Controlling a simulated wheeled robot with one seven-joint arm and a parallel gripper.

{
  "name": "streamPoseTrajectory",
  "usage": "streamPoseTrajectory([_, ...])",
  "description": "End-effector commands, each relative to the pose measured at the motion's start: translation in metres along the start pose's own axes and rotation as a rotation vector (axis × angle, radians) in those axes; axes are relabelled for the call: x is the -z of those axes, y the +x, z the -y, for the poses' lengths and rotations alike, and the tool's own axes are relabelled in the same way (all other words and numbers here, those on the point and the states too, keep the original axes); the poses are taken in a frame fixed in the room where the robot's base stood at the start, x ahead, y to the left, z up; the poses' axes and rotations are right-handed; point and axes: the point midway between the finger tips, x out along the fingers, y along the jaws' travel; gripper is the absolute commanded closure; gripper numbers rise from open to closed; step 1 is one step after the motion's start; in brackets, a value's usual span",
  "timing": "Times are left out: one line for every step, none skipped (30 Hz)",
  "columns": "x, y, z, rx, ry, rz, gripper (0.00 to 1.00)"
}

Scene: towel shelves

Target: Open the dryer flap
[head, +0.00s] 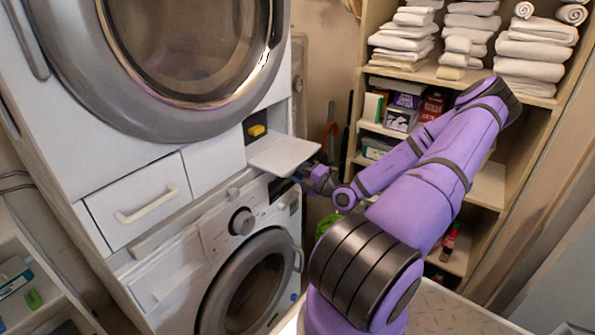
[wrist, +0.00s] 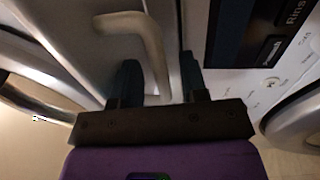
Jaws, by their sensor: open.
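The dryer flap (head: 283,155) is a white panel on the upper machine, in the head view. It stands out from the front, roughly level, with the compartment behind it uncovered. In the wrist view the flap's face (wrist: 60,35) fills the upper left, with a pale curved handle (wrist: 140,28) on it. My gripper (head: 308,174) is at the flap's right outer edge in the head view. In the wrist view my gripper (wrist: 158,78) is open, with one dark finger on each side of the handle's lower end. I cannot tell whether either finger touches it.
A yellow item (head: 256,130) sits in the uncovered compartment. The closed drawer (head: 125,190) is left of it, and the dryer's round door (head: 150,115) is above. The washer (head: 240,225) stands below. Shelves with folded towels (head: 535,70) and boxes stand right, behind my arm.

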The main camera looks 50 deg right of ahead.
Motion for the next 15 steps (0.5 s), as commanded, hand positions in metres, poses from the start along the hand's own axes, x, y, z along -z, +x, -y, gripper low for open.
streamPoseTrajectory([0.0000, 0.0001, 0.0000, 0.000, 0.000, 0.000, 0.60])
streamPoseTrajectory([0.0000, 0.0000, 0.0000, 0.000, 0.000, 0.000, 0.60])
streamPoseTrajectory([0.0000, 0.0000, 0.0000, 0.000, 0.000, 0.000, 0.60])
streamPoseTrajectory([0.0000, 0.0000, 0.0000, 0.000, 0.000, 0.000, 0.60])
streamPoseTrajectory([0.0000, -0.0001, 0.0000, 0.000, 0.000, 0.000, 0.60])
streamPoseTrajectory([0.0000, -0.0001, 0.0000, 0.000, 0.000, 0.000, 0.69])
streamPoseTrajectory([0.0000, -0.0001, 0.0000, 0.000, 0.000, 0.000, 0.76])
streamPoseTrajectory([0.0000, -0.0001, 0.0000, 0.000, 0.000, 0.000, 0.83])
streamPoseTrajectory([0.0001, -0.0002, 0.0000, 0.000, 0.000, 0.000, 0.92])
streamPoseTrajectory([0.0000, -0.0002, 0.0000, 0.000, 0.000, 0.000, 0.99])
streamPoseTrajectory([0.0001, -0.0002, 0.0000, 0.000, 0.000, 0.000, 1.00])
streamPoseTrajectory([0.0001, -0.0002, 0.0000, 0.000, 0.000, 0.000, 1.00])
streamPoseTrajectory([0.0000, -0.0002, 0.0000, 0.000, 0.000, 0.000, 1.00])
streamPoseTrajectory([0.0001, -0.0003, 0.0000, 0.000, 0.000, 0.000, 1.00])
streamPoseTrajectory([0.0001, -0.0003, -0.0001, 0.000, 0.000, 0.000, 1.00])
